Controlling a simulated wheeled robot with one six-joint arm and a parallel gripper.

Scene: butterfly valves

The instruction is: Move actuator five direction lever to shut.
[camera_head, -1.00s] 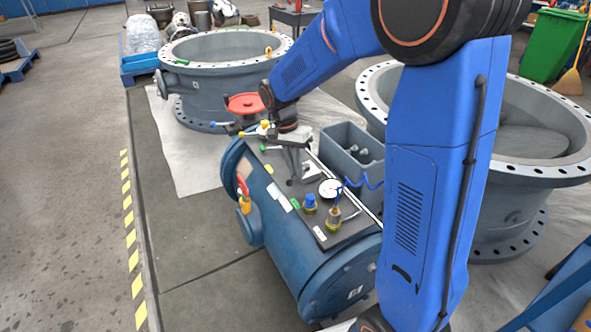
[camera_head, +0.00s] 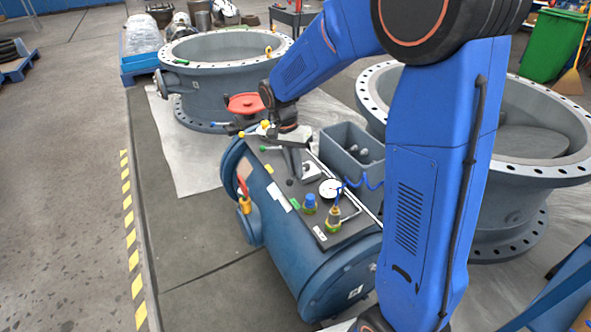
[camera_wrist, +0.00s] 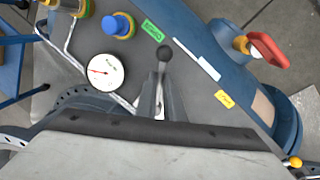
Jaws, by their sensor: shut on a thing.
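The blue cylindrical actuator (camera_head: 325,275) stands in the middle of the head view with a dark top plate (camera_wrist: 205,115). In the wrist view a lever with a dark ball knob (camera_wrist: 166,53) rises from the plate. My gripper (camera_wrist: 160,90) is shut on this lever's stem, with the knob showing just past the fingertips. In the head view my gripper (camera_head: 292,168) is low over the plate, and the lever is mostly hidden by it. A green label (camera_wrist: 152,30) and a yellow label (camera_wrist: 224,98) lie on opposite sides of the knob.
A round gauge (camera_wrist: 105,72), a blue knob (camera_wrist: 118,25) and a red-handled valve (camera_wrist: 268,48) are close around the lever. A grey bin (camera_head: 352,150) stands beside the actuator. Large flanged valve bodies (camera_head: 225,80) stand behind. The floor at left is clear.

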